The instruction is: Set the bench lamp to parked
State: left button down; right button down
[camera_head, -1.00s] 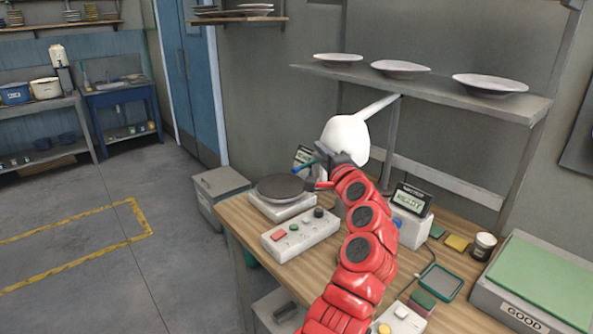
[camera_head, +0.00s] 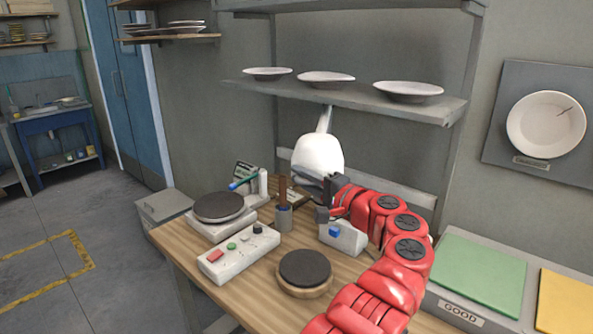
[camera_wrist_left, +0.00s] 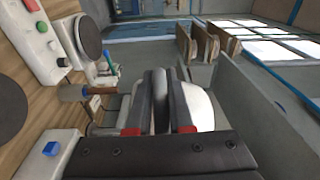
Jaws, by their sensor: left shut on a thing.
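The bench lamp (camera_head: 319,154) has a white rounded head on a pale arm that runs up to the underside of the wall shelf. It hangs over the back of the bench, below the middle plate. My left gripper (camera_head: 325,186) is at the lower right edge of the lamp head, shut on the lamp. In the left wrist view the fingers (camera_wrist_left: 160,105) are close together, with the white lamp head (camera_wrist_left: 199,106) directly beside and behind them. The exact part held is hidden. My right gripper is not in view.
Below stand a dark turntable (camera_head: 218,207), a button box (camera_head: 238,252), a cup with a brush (camera_head: 284,217), a blue-buttoned box (camera_head: 343,237) and a round dark pad (camera_head: 304,267). The shelf (camera_head: 350,97) with plates is above. Floor at left is clear.

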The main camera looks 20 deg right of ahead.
pick_arm(q)
jog(key=shift+a+f, duration=0.15)
jog(key=shift+f, duration=0.1)
jog(key=c, duration=1.2)
grip_release()
jog(key=o, duration=0.4)
jog(key=shift+s+a+r, duration=0.1)
jog(key=shift+r, duration=0.1)
jog(key=shift+c, duration=0.2)
jog(key=b+v, duration=0.3)
jog(key=shift+f, duration=0.25)
jog(key=b+v, duration=0.1)
jog(key=v, duration=1.3)
jog(key=shift+d, duration=0.2)
jog(key=shift+r, duration=0.1)
